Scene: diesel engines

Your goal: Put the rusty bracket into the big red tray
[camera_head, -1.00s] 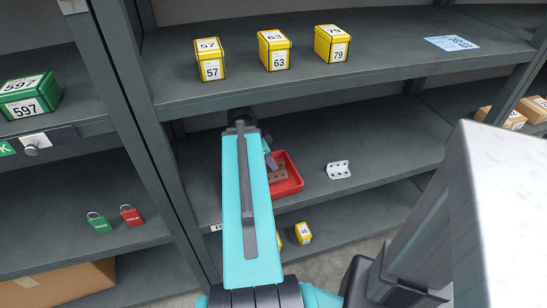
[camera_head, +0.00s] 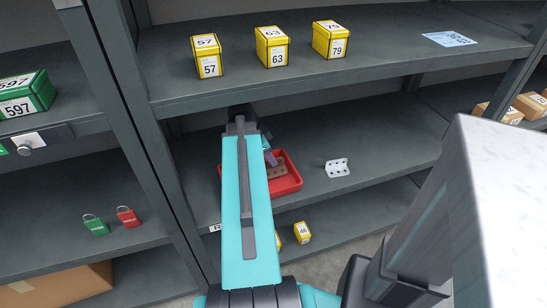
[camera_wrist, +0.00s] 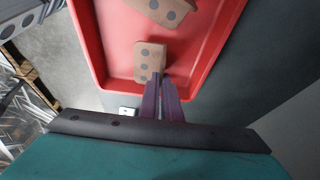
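The big red tray (camera_head: 292,186) stands on the middle shelf, partly behind my arm; it fills much of the wrist view (camera_wrist: 100,60). A rusty brown bracket (camera_wrist: 148,58) with dark holes is over the tray floor, at the tips of my purple gripper fingers (camera_wrist: 162,78). The fingers are close together and seem shut on its lower right edge. Whether it touches the tray floor is hard to tell. Another brown holed piece (camera_wrist: 165,10) lies in the tray at the top of that view. In the head view, brown holed metal (camera_head: 277,171) shows beside my gripper (camera_head: 270,158).
A white holed bracket (camera_head: 337,168) lies on the same shelf, right of the tray. The shelf above (camera_head: 350,75) holds yellow boxes (camera_head: 272,47). A yellow box (camera_head: 303,233) stands below. A shelf post (camera_head: 150,130) rises to the left. The shelf right of the tray has free room.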

